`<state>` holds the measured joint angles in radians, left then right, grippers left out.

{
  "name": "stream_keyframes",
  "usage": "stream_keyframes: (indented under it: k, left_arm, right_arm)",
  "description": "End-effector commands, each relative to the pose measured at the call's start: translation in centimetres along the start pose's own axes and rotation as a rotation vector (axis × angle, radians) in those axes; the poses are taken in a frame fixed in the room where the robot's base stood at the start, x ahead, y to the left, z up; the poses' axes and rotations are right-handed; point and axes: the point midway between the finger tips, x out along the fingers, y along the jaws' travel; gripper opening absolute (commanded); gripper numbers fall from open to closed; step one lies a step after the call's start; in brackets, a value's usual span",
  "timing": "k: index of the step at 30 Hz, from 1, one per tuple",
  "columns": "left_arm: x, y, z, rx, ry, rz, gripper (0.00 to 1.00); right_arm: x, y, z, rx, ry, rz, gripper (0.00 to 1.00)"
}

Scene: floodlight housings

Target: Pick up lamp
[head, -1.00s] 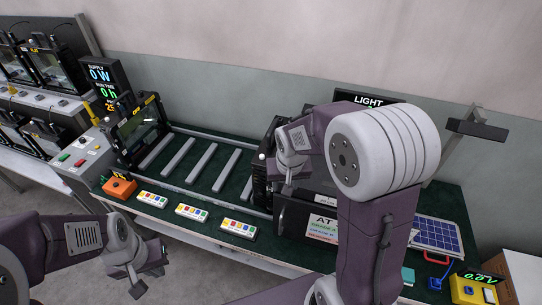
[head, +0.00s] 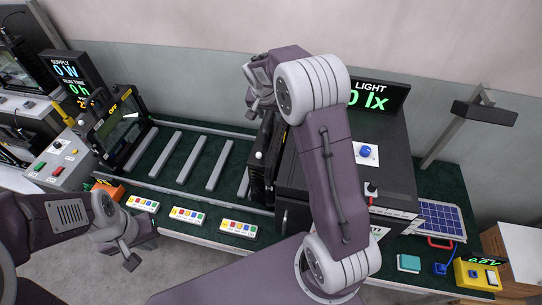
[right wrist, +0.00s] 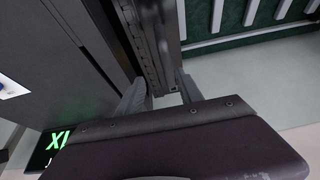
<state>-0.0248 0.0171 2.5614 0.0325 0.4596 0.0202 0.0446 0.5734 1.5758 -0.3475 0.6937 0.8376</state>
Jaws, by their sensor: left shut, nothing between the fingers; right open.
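A black floodlight lamp (head: 266,158) stands upright at the right end of the slatted rack, against the dark light-test box. A second black lamp (head: 122,128), marked OFF, stands at the rack's left end. My right gripper (head: 257,100) is open above and behind the near lamp in the head view. In the right wrist view its fingers (right wrist: 162,92) lie on either side of a dark ribbed edge (right wrist: 150,45), which looks like the lamp's housing; contact cannot be told. My left gripper (head: 133,258) is shut and empty, low in front of the bench.
The dark test box (head: 390,165) with its LIGHT display (head: 378,97) reading 0 lx stands right of the near lamp. Button panels (head: 188,215) line the bench front. A solar panel (head: 440,220) and yellow meter (head: 477,274) are at right. The rack's middle slats (head: 190,160) are clear.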

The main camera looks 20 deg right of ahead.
Motion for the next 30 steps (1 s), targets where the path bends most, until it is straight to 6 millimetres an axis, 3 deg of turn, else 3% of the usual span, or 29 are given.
stream_keyframes:
  k: [6, 10, 15, 30]
  left_arm:
    - [-0.8, 0.0, -0.1, 0.000, 0.000, 0.000, 0.00]
    - [-2.5, 0.1, -0.3, 0.000, 0.001, 0.000, 0.00]
    - [-2.7, 0.1, -0.3, 0.000, 0.000, 0.000, 0.00]
    - [-2.2, 0.0, -0.3, 0.000, 0.000, 0.000, 0.00]
  right_arm:
    - [1.2, -0.1, 0.1, 0.000, -0.003, 0.001, 0.43]
    - [3.5, -0.2, 0.5, -0.003, -0.007, 0.003, 0.43]
    - [5.7, -0.3, 0.4, -0.001, -0.001, 0.000, 0.43]
    - [6.0, -0.3, 0.5, -0.001, 0.000, -0.001, 0.43]
